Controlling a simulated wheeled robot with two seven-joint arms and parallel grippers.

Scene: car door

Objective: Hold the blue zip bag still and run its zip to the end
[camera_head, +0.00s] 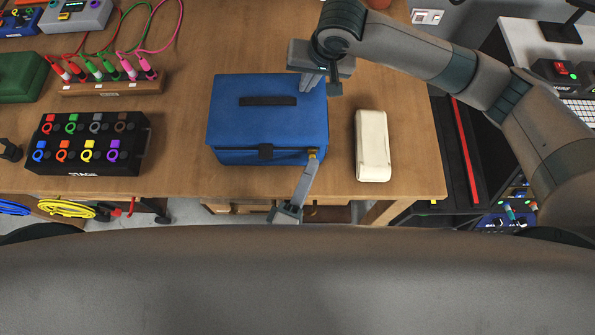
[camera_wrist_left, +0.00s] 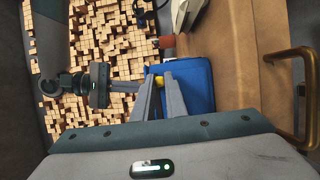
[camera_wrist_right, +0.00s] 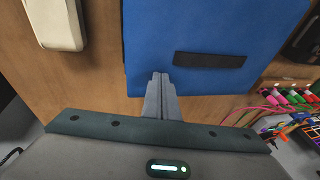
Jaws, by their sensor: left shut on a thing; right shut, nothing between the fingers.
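The blue zip bag (camera_head: 227,115) lies on the wooden table with a dark handle (camera_head: 267,101) on its top and a dark buckle on its front side. It also shows in the left wrist view (camera_wrist_left: 200,90) and the right wrist view (camera_wrist_right: 190,25). My left gripper (camera_head: 312,158) is shut on a small yellow zip pull (camera_head: 313,153) at the bag's front right corner. Its fingers (camera_wrist_left: 160,80) partly hide the pull. My right gripper (camera_head: 318,86) is shut and empty at the bag's back right corner, its fingertips (camera_wrist_right: 160,77) overlapping the bag's edge in view; contact is unclear.
A cream-coloured case (camera_head: 372,145) lies on the table right of the bag. A black box with coloured knobs (camera_head: 88,143) and a wooden block with coloured cables (camera_head: 112,86) stand to the left. The table's front edge is just below the bag.

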